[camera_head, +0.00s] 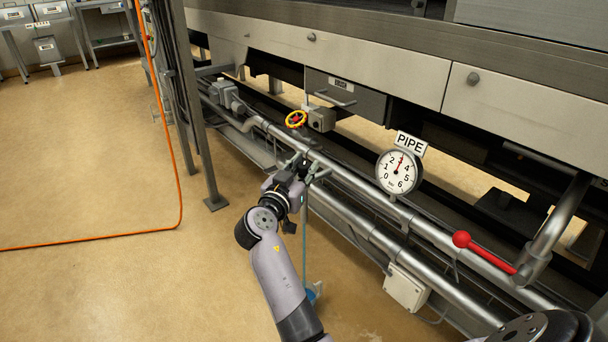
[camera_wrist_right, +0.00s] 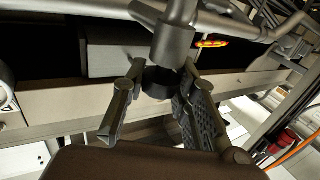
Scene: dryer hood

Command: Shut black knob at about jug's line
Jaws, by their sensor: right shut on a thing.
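My right gripper (camera_head: 306,168) is at the pipe in the middle of the head view, shut on the black knob. In the right wrist view the black knob (camera_wrist_right: 158,82) sits between the two fingers (camera_wrist_right: 160,100), at the end of a grey metal fitting (camera_wrist_right: 172,43). In the head view my gripper hides the knob. A thin pale-blue stream (camera_head: 305,230) runs straight down below the gripper. At its foot is a blue jug (camera_head: 315,292), partly hidden by my arm. Its fill level and line cannot be made out. My left gripper is not in view.
A yellow handwheel with a red centre (camera_head: 296,119) is on the pipework behind the gripper. A PIPE gauge (camera_head: 399,172) and a red-handled lever (camera_head: 484,252) are to the right. An orange hose (camera_head: 180,190) hangs at left. Open floor (camera_head: 100,180) lies left.

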